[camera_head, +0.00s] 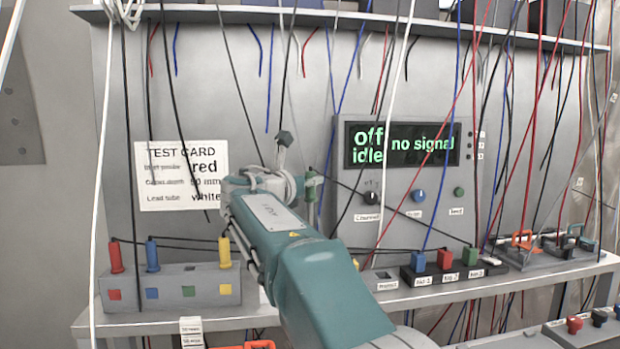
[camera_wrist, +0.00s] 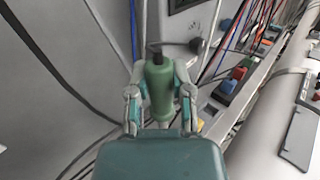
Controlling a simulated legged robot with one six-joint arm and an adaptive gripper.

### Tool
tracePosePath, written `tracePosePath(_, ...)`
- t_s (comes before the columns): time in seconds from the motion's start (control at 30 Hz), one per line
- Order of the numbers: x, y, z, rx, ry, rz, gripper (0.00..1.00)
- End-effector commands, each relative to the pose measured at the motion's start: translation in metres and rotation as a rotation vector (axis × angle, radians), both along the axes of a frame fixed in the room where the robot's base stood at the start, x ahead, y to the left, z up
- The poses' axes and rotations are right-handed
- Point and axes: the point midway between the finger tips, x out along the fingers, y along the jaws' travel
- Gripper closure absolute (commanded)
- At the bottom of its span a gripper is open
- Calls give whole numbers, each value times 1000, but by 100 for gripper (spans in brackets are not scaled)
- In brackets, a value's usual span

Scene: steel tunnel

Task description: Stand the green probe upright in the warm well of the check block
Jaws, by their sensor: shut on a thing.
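The green probe (camera_wrist: 158,88) is held between the two fingers of my gripper (camera_wrist: 160,76) in the wrist view, with a dark lead at its far end. In the head view the probe (camera_head: 311,190) shows upright or nearly so beside my wrist, above the bench in front of the grey panel. My gripper is partly hidden by my arm there. A grey block (camera_head: 170,290) at the left holds red (camera_head: 115,256), blue (camera_head: 152,255) and yellow (camera_head: 224,252) probes. Its green-marked place shows no probe. I cannot tell which thing is the check block or its warm well.
A display (camera_head: 403,145) reads "off idle" and "no signal". A test card (camera_head: 182,175) hangs left of my arm. A black strip with blue, red and green plugs (camera_head: 445,260) stands on the bench (camera_head: 410,297). Many hanging cables cross the space. Clamps (camera_head: 522,238) lie at the right.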

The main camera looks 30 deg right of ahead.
Motion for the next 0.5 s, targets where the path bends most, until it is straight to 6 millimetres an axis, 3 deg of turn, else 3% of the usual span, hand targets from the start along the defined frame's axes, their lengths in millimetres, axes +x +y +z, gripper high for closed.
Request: tracePosePath(0.5,0,0,-42,-1,2,0,100)
